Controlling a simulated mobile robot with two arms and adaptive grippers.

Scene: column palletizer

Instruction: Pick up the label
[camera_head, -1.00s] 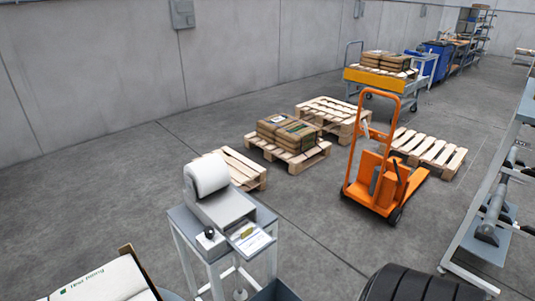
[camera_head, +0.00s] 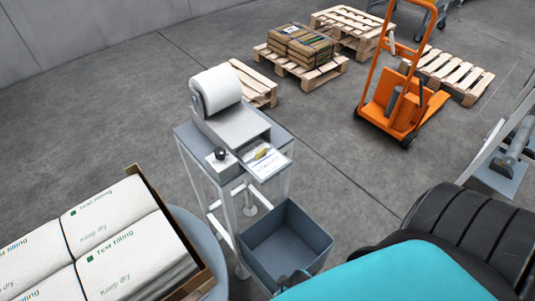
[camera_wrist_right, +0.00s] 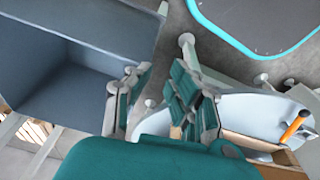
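The label (camera_head: 268,165) is a white printed sheet with a small yellow mark. It lies at the front output of the grey label printer (camera_head: 232,125), which carries a white roll and stands on a small table. In the right wrist view my right gripper (camera_wrist_right: 155,103) has its two teal-padded fingers apart, with nothing visible between them. It is beside a grey-blue bin and away from the label, which that view does not show. My left gripper is not in view.
The open bin (camera_head: 286,238) stands below the printer table (camera_head: 184,134). An orange pallet truck (camera_head: 395,100), a loaded pallet (camera_head: 302,66) and other pallets stand behind. Floor between them is clear.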

